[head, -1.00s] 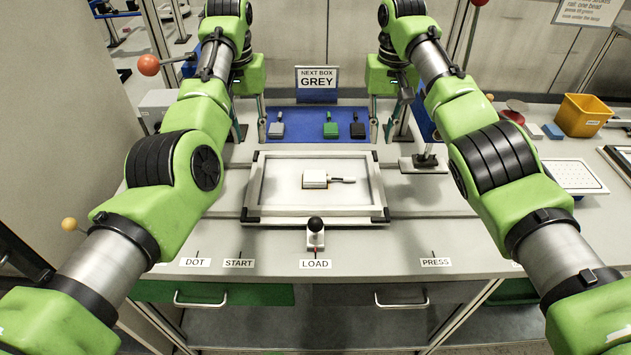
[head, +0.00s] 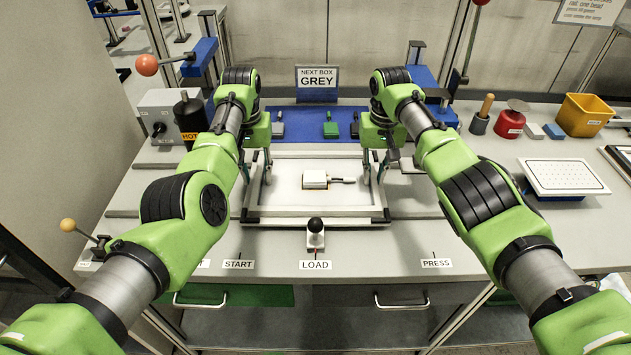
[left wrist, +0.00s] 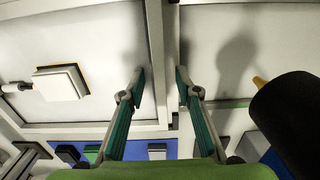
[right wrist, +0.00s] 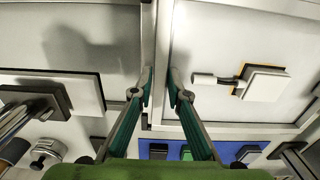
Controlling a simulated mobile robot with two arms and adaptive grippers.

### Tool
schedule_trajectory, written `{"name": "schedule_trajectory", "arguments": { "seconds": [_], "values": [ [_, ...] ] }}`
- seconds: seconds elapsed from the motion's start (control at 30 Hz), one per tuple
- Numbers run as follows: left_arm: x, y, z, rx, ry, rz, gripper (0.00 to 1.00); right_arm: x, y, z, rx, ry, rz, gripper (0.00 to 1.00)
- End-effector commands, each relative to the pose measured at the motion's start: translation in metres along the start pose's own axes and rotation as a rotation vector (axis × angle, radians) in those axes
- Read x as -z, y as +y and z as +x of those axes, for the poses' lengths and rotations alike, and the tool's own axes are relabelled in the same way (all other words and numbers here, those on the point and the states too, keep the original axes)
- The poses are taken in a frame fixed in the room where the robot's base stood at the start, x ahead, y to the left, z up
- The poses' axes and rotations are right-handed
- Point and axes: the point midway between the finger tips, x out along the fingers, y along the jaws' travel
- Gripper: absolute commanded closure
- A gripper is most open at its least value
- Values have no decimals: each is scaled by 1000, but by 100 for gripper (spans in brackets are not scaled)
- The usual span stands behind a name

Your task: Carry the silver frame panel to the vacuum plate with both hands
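The silver frame panel (head: 315,216) lies flat on the bench, a light rectangular frame with dark corners. My left gripper (head: 257,180) is at its left side bar and my right gripper (head: 376,178) is at its right side bar. In the left wrist view the open fingers (left wrist: 160,78) stand on either side of the bar (left wrist: 155,40). In the right wrist view the open fingers (right wrist: 159,78) also straddle a bar (right wrist: 149,40). Contact cannot be told. A white dotted plate (head: 563,176), which looks like the vacuum plate, is at the right.
A small white block with a handle (head: 315,179) lies inside the frame. A black-knobbed lever (head: 316,228) stands at its front edge. A blue mat (head: 300,125) with small boxes lies behind. A yellow bin (head: 585,115) and red-topped pot (head: 511,120) stand back right.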

Motion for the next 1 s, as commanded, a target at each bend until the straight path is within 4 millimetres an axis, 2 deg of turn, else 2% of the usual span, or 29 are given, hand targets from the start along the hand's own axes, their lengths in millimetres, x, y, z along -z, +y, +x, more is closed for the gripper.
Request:
{"name": "schedule_trajectory", "arguments": {
  "seconds": [0.2, 0.27, 0.33, 0.77, 1.0],
  "values": [
    [0, 0, 0, 0, 0, 0, 69, 0, 0, 0, 0, 0, 0, 85],
    [0, 0, 0, 0, 0, 0, 82, 0, 0, 0, 0, 0, 0, 98],
    [0, 0, 0, 0, 0, 0, 100, 0, 0, 0, 0, 0, 0, 100],
    [1, 0, -4, 0, 3, 0, 100, 1, 0, -4, 0, 2, -1, 100],
    [1, 0, -20, 0, 3, 0, 100, 1, 0, -20, 0, 3, -1, 100]
  ]
}}
